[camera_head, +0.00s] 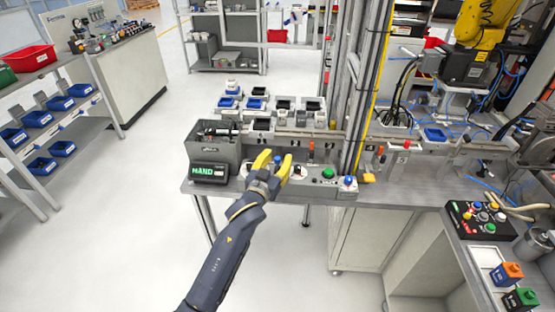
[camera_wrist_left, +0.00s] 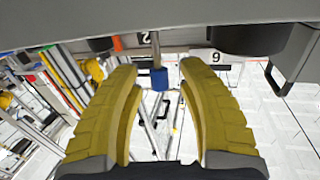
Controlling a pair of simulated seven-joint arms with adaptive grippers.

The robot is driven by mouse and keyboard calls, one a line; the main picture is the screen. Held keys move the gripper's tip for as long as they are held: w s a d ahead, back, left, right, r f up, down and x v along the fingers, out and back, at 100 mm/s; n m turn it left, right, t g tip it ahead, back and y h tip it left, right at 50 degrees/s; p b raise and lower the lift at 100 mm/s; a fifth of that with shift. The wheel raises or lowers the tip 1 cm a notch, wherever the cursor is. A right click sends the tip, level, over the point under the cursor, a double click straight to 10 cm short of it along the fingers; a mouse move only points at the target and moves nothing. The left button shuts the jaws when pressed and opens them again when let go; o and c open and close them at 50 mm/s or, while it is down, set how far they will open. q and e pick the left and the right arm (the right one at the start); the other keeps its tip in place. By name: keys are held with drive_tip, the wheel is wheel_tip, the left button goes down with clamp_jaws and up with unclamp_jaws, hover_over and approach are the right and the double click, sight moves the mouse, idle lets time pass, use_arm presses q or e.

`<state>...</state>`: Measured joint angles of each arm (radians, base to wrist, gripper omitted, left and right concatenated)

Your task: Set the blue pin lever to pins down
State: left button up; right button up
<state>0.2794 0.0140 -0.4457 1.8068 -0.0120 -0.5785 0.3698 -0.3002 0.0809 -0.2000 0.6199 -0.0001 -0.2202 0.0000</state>
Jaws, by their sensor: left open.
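The blue pin lever (camera_head: 278,160) shows as a small blue tip on the grey control panel at the bench's front edge. In the left wrist view it is a blue cap (camera_wrist_left: 158,80) on a thin metal rod. My left gripper (camera_head: 276,157) is over the panel with its yellow fingers open. In the left wrist view the fingers (camera_wrist_left: 158,68) stand on either side of the blue cap, with a visible gap at each side. The lever's base is hidden in the head view by the fingers. My right gripper is not in view.
A green button (camera_head: 328,173) and a blue button (camera_head: 348,182) sit right of the lever. A grey box with a green-lettered display (camera_head: 209,172) stands left. Behind are several small trays and a rail (camera_head: 300,133). A button box (camera_head: 485,219) is at right. Open floor lies in front.

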use_arm(q)
drive_tip(key=shift+c, duration=0.2)
clamp_jaws()
idle(0.4)
drive_tip(key=shift+s+a+f+m+t+h, duration=0.15)
drive_tip(key=shift+s+m+t+h, duration=0.2)
drive_tip(key=shift+t, duration=0.35)
drive_tip(key=shift+s+d+f+m+t+h, duration=0.15)
drive_tip(key=shift+s+t+h, duration=0.25)
drive_tip(key=shift+t, duration=0.3)
drive_tip(key=shift+s+a, duration=0.1)
drive_tip(key=shift+o, duration=0.2)
unclamp_jaws()
drive_tip(key=shift+s, duration=0.1)
